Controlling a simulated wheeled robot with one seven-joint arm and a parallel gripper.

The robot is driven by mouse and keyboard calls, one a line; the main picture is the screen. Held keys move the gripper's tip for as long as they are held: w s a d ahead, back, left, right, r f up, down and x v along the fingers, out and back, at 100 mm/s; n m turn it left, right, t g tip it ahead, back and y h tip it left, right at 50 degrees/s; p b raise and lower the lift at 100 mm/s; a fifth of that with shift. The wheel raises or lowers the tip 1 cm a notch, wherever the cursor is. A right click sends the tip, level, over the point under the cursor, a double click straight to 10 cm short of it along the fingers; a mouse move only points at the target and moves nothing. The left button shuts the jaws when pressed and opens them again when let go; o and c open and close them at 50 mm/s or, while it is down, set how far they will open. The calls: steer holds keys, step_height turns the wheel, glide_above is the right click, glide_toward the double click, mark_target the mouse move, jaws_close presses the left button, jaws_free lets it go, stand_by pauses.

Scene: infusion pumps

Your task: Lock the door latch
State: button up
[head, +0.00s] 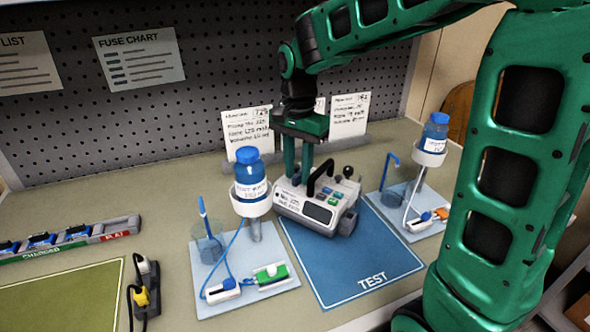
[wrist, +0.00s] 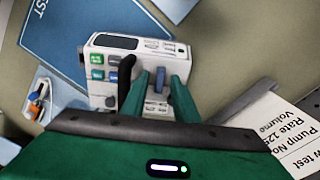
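The infusion pump (head: 318,205) is a white and grey box on the blue TEST mat (head: 360,262), with a black carrying handle (head: 318,176), a dark screen and green and blue buttons. My gripper (head: 298,178) points down at the pump's back left part, beside the handle. In the wrist view my gripper (wrist: 161,82) has its two green fingers on either side of a blue lever (wrist: 160,88), which looks like the door latch. The fingers look a little apart from the lever; whether either touches it is hard to tell. The latch is hidden in the head view.
Bottle stands with blue-capped bottles are left (head: 251,190) and right (head: 432,148) of the pump, with tubing and cups. Note cards (head: 247,132) stand behind. A battery rack (head: 70,240) and power strip (head: 146,288) are at left. The mat's front is clear.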

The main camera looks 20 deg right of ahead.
mark_target(298, 174)
step_height(298, 174, up, 11)
stand_by(0.7)
steer(key=shift+f, duration=0.15)
steer(key=s+d+f+n, duration=0.1)
steer(key=s+d+f, duration=0.3)
steer(key=s, duration=0.4)
steer(key=s+d+f+n, duration=0.2)
steer(key=s+d+f, duration=0.3)
steer(key=s+d, duration=0.2)
steer(key=s+d+f+n, duration=0.1)
steer(key=s+d+f, duration=0.3)
steer(key=s, duration=0.7)
steer(key=shift+s+d+f+n, duration=0.1)
steer(key=shift+s+d+n, duration=0.1)
steer(key=shift+d, duration=0.3)
steer(key=shift+s+d+f+n, duration=0.1)
steer(key=shift+d+n, duration=0.1)
steer(key=shift+d, duration=0.25)
steer(key=shift+w, duration=0.1)
